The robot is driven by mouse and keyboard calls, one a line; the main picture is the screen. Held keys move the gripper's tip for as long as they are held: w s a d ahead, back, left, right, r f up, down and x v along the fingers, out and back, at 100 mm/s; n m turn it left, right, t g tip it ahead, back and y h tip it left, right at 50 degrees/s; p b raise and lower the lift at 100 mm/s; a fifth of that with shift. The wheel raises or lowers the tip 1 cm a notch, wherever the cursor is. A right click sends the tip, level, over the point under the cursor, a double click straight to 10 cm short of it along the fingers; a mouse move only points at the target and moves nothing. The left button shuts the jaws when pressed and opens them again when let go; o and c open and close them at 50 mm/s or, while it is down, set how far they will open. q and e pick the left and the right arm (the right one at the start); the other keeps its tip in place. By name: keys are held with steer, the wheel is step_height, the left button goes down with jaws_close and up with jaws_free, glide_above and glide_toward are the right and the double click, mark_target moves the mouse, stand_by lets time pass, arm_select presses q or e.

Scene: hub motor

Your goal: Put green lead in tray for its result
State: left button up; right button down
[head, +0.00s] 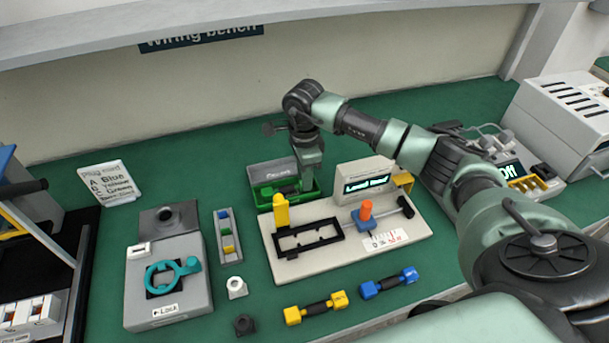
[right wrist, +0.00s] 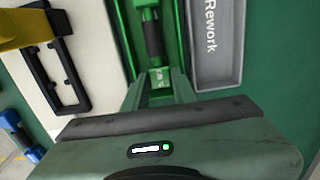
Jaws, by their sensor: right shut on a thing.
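My right gripper (head: 306,182) reaches down over the green tray (head: 263,200) behind the tester. It is shut on the green lead (right wrist: 153,38), which has a black middle sleeve. In the right wrist view the lead lies lengthwise between the tray's green walls, with its near end at the fingers. I cannot tell whether it touches the tray floor. Beside it is a grey tray (right wrist: 212,70) marked "Rework", also visible in the head view (head: 262,174). The tester (head: 300,264) has a small lit display (head: 366,185), hard to read. My left gripper is out of view.
A yellow lead (head: 316,308) and a blue lead (head: 388,283) lie in front of the tester. A grey fixture with a teal ring (head: 165,272) stands left, beside a narrow block holder (head: 228,237). A supply reading "Off" (head: 510,169) stands right.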

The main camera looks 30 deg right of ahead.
steer(key=shift+f, duration=0.25)
steer(key=c, duration=1.1)
jaws_free()
steer(key=shift+o, duration=0.2)
steer(key=shift+r+b, duration=0.75)
steer(key=shift+r, duration=3.2)
steer(key=shift+s, duration=0.1)
steer(key=shift+r, duration=0.1)
